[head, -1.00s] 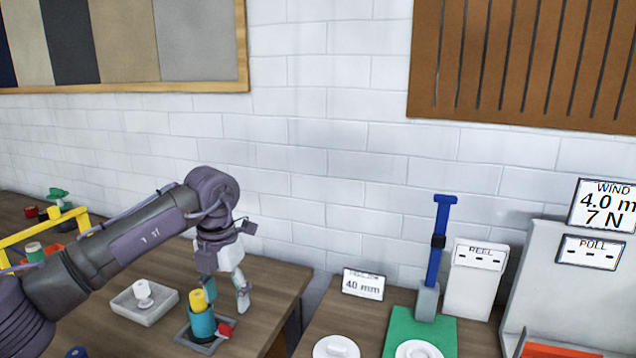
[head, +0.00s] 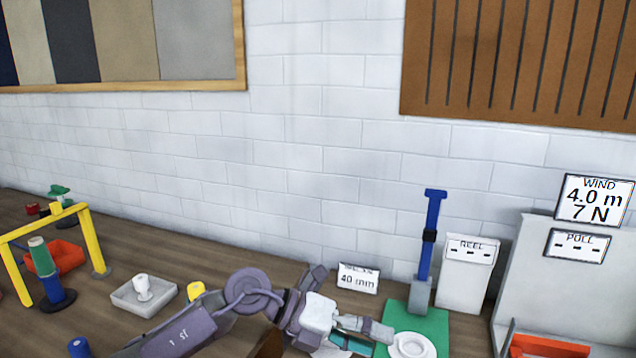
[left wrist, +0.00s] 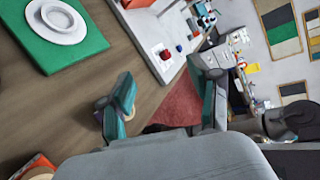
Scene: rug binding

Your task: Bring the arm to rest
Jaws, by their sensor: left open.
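My left arm (head: 190,330) reaches in low across the front of the head view. Its gripper (head: 368,338) is open, with its fingers pointing right, beside the white round dish (head: 412,346) on the green mat (head: 436,325). In the left wrist view the two teal-padded fingers (left wrist: 160,104) stand wide apart with nothing gripped between them. A small pale round thing shows partly behind one finger; I cannot tell what it is. The dish (left wrist: 60,20) and mat (left wrist: 85,45) also show there, apart from the fingers. My right gripper is in neither view.
The blue post (head: 431,235), REEL box (head: 468,275) and 40 mm card (head: 357,279) stand behind the gripper. A yellow frame (head: 88,238), grey tray (head: 143,296) and yellow-topped item (head: 195,290) are at left. A grey panelled stand (head: 530,270) is at right.

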